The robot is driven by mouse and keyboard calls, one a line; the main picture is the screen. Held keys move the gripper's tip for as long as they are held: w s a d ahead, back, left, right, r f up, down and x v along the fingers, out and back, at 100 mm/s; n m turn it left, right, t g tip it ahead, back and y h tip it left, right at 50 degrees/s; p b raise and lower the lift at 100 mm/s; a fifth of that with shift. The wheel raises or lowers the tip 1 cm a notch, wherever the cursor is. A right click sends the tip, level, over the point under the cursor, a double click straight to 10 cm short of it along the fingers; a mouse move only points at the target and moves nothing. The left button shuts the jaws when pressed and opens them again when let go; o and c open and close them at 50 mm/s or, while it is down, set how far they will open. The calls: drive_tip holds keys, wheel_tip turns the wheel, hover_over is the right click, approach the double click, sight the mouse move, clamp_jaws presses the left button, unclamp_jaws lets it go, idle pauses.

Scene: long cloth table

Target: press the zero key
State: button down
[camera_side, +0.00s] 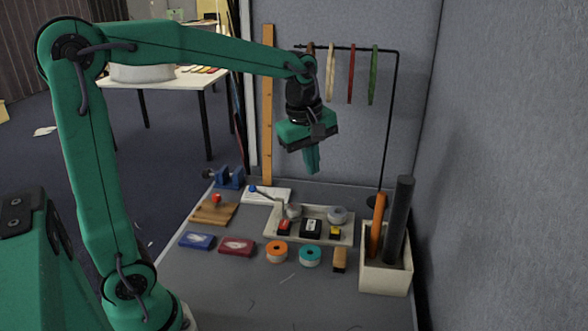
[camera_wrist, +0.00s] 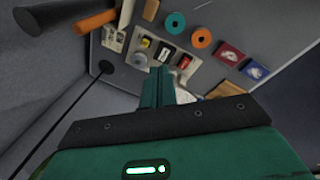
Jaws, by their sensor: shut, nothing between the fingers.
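I cannot make out a key marked zero in either view. My gripper (camera_side: 313,170) is shut and empty, pointing down in the air above the back of the tray. Its fingers (camera_wrist: 159,72) hide part of the scene in the wrist view.
Orange (camera_side: 277,252) and teal (camera_side: 310,256) rolls, a tan block (camera_side: 339,260), and blue (camera_side: 197,241) and dark red (camera_side: 236,247) boxes lie in front. A bin (camera_side: 384,279) with upright tubes stands right. A hanging rack (camera_side: 392,120) stands behind. The table front is mostly clear.

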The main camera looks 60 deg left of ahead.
sight(335, 228)
drive_tip(key=w+a+f+n+g, duration=0.2)
drive_tip(key=w+f+n, duration=0.5)
drive_tip(key=w+n, duration=0.3)
drive_tip(key=shift+a+f, duration=0.15)
drive_tip(key=shift+w+f, duration=0.1)
drive_tip(key=shift+f, duration=0.05)
wheel_tip(335, 228, down, 14)
drive_tip(key=shift+r, duration=0.1)
idle(0.9)
